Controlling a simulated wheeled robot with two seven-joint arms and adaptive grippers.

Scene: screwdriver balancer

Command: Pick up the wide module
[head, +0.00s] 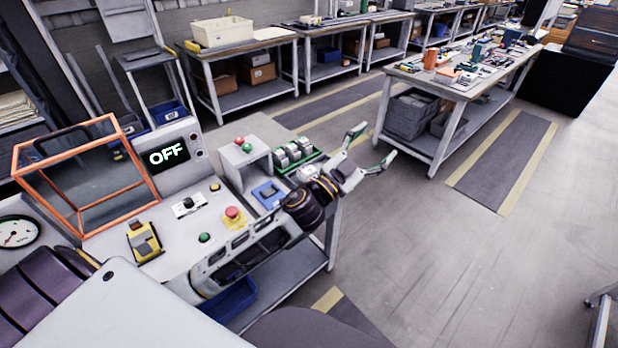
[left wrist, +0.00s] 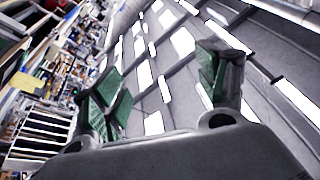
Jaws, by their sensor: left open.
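My left gripper (head: 372,146) is open and empty, held past the right edge of the workbench. Its two green-padded fingers are spread, and they also show in the left wrist view (left wrist: 160,85) with nothing between them. A green rack (head: 313,157) on the bench holds several pale grey modules (head: 292,151), to the left of the gripper and apart from it. Another pale piece (head: 307,173) lies in front of the rack, partly hidden by my wrist. I cannot tell which of these is the wide module. My right gripper is not in view.
Free floor lies right of the bench. A cluttered table (head: 455,88) stands beyond.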

